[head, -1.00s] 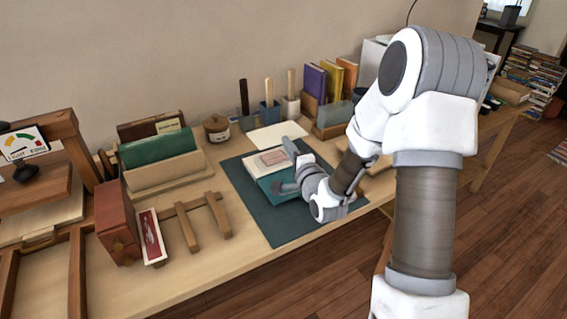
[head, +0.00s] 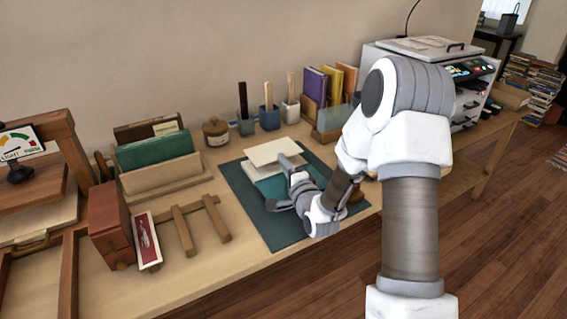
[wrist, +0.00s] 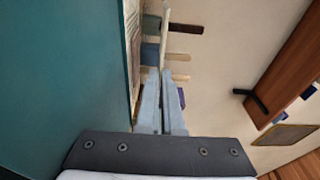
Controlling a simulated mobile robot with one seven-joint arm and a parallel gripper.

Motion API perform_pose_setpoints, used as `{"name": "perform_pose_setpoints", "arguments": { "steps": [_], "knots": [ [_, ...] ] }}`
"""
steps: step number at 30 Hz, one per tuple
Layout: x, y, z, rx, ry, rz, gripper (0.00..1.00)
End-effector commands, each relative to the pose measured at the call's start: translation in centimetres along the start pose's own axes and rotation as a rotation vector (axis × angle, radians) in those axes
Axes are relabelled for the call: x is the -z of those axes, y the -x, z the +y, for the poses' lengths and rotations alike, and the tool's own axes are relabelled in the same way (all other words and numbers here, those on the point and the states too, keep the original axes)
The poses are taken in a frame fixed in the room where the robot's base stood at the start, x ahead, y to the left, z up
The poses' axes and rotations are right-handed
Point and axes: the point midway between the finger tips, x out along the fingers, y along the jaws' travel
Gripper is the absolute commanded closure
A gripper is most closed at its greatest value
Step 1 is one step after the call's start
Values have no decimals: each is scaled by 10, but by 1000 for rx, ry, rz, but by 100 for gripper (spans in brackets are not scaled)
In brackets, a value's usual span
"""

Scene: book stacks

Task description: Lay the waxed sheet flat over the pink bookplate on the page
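The waxed sheet (head: 272,150) is a thin cream rectangle held roughly level above the page side of the teal book. In the wrist view the sheet (wrist: 166,35) shows edge-on as a pale strip running out from the fingertips. My gripper (head: 285,163) is shut on its near edge; the closed fingers also show in the wrist view (wrist: 163,80). The page edge (wrist: 132,50) shows beside the sheet, with a gap between them. The pink bookplate is hidden under the sheet in the head view. The teal cover (head: 268,188) lies nearer me.
The book lies on a dark green mat (head: 265,218). Behind it stand a lidded pot (head: 216,131), tool cups (head: 269,118) and upright books (head: 315,85). A red box (head: 108,222) and wooden rack (head: 183,230) stand left. The mat's front is clear.

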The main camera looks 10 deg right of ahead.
Motion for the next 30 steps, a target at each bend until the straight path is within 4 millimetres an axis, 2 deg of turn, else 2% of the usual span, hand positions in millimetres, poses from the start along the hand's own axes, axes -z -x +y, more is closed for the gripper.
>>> {"name": "perform_pose_setpoints", "arguments": {
  "steps": [10,12,15,24,30],
  "knots": [
    [0,0,6,0,0,0,100],
    [0,0,6,0,0,0,84],
    [0,0,6,-1,0,0,67],
    [0,0,6,-1,0,0,67],
    [0,0,-7,-1,0,0,67]
  ]
}}
